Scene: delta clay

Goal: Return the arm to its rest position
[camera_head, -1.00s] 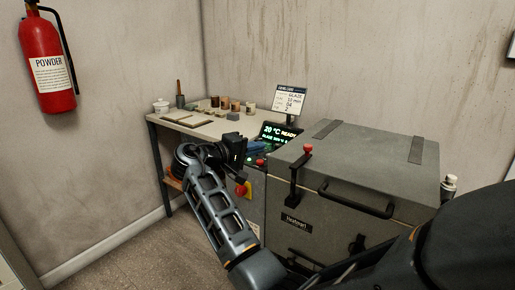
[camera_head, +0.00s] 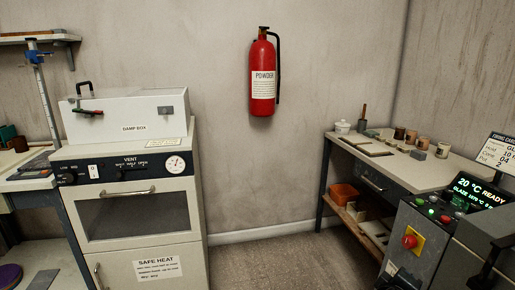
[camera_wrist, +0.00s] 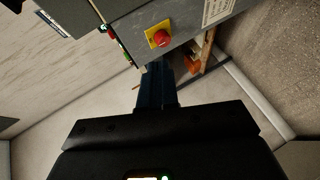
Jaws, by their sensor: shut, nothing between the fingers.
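My gripper (camera_wrist: 155,74) shows in the wrist view as two dark blue fingers lying together, shut and empty. They stick out from the dark wrist body at the bottom of that view. The fingers point towards the kiln control box with its red stop button (camera_wrist: 162,39), which appears tilted. Whether the fingertips are near the box or well apart from it, I cannot tell. In the head view no gripper shows.
The control box (camera_head: 419,240) and its green display (camera_head: 477,190) stand at the lower right. Left of it is a worktable (camera_head: 432,172) with pots. A white cabinet (camera_head: 140,215) stands at left, a fire extinguisher (camera_head: 263,85) hangs on the wall. Bare floor (camera_head: 290,262) lies between.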

